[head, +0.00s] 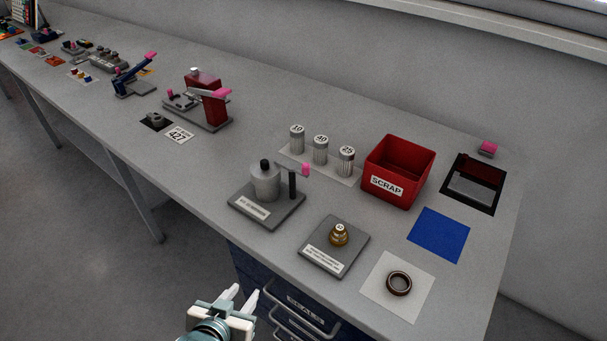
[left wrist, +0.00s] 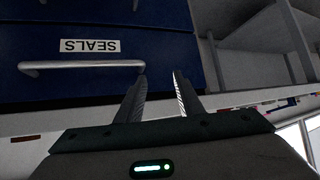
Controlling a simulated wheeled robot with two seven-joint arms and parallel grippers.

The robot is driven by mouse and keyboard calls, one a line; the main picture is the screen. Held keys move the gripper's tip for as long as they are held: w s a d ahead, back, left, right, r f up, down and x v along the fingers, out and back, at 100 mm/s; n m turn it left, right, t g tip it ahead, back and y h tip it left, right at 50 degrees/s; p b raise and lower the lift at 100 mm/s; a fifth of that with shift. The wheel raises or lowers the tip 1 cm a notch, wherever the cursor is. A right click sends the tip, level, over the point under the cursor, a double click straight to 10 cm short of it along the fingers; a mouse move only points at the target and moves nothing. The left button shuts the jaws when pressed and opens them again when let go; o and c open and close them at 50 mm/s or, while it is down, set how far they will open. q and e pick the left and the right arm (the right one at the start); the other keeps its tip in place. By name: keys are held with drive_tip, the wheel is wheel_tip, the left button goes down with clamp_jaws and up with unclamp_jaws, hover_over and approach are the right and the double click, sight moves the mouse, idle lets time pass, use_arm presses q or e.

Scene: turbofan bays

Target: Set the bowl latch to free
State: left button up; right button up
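A grey metal bowl (head: 265,182) with a black knob on top stands on a dark labelled base plate (head: 266,212) near the middle of the bench. Beside it on the right is a dark post (head: 292,184) with a short arm ending in a pink tip (head: 305,169), which looks like the latch. I cannot read its setting. My left gripper (head: 243,293) is open and empty, in front of the bench and well apart from the bowl. In the left wrist view, the open fingers (left wrist: 160,77) point toward a blue drawer. My right gripper is not in view.
A drawer labelled SEALS (left wrist: 90,46) with a bar handle (left wrist: 80,66) is under the bench. Near the bowl are a plate with a brass weight (head: 339,236), several grey cylinders (head: 320,150), a red SCRAP bin (head: 398,172) and a dark ring (head: 398,283) on a white pad.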

sight(304, 171)
use_arm(q)
drive_tip(key=w+d+r+t+h, duration=0.2)
drive_tip(key=w+d+r+t, duration=0.1)
drive_tip(key=r, duration=0.6)
drive_tip(key=w+d+r+m+t+h, duration=0.1)
drive_tip(key=d+r, duration=0.4)
drive_tip(key=r, duration=0.5)
drive_tip(key=shift+w+d+r+m+t+h, duration=0.25)
drive_tip(key=shift+w+t+h, duration=0.35)
drive_tip(key=shift+w+t, duration=0.6)
drive_tip(key=p+x, duration=0.3)
drive_tip(key=x, duration=1.2)
drive_tip(key=shift+w+p, duration=0.3)
drive_tip(key=shift+p, duration=0.05)
drive_tip(key=shift+x, duration=0.9)
drive_tip(key=shift+c, duration=0.4)
clamp_jaws()
